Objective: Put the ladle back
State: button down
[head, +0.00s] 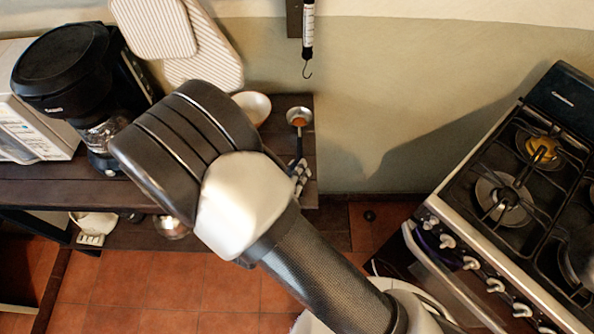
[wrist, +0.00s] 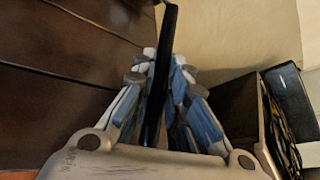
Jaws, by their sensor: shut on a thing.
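The ladle has a small metal bowl (head: 299,117) and a dark handle. In the head view the bowl appears at the right end of the dark wooden shelf (head: 278,135), with the handle running down from it. My gripper (head: 299,172) is at the lower part of the handle, mostly hidden behind my own arm. In the wrist view my gripper (wrist: 163,68) is shut on the black handle (wrist: 168,35), which sticks up between the fingers. The ladle's bowl is out of the wrist view. I cannot tell whether the ladle touches the shelf.
A hanging scale with a hook (head: 308,35) is on the wall above. A white bowl (head: 253,107) stands left of the ladle. A coffee maker (head: 70,75) and cutting boards (head: 207,70) are further left. A gas stove (head: 510,200) stands right, with clear wall between.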

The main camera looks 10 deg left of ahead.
jog(key=shift+f+b, duration=0.3)
jog(key=shift+f, duration=0.1)
jog(key=c, duration=1.5)
grip_release()
jog(key=v, duration=1.2)
jog(key=w+d+r+m+g+h, duration=0.1)
jog(key=d+r+m+g+h, duration=0.2)
jog(key=d+m, duration=0.4)
jog(key=d+r+m+g, duration=0.4)
jog(key=d+m, duration=0.2)
jog(key=d, duration=0.1)
jog(key=w+d+r+m+g+h, duration=0.1)
jog(key=d+r+m+g+h, duration=0.2)
jog(key=d+m, duration=0.4)
jog(key=s+d+r+m+y, duration=0.1)
jog(key=s+r+m+y, duration=0.1)
jog(key=m, duration=0.4)
jog(key=s+d+r+m+y, duration=0.1)
jog(key=d+r+m+y, duration=0.1)
jog(key=r+m+y, duration=0.2)
jog(key=s+d+r+m+t+y, duration=0.1)
jog(key=r+m, duration=0.4)
jog(key=m, duration=0.5)
jog(key=shift+s+d+r+y, duration=0.1)
jog(key=shift+s+d+y, duration=0.7)
jog(key=shift+y, duration=0.3)
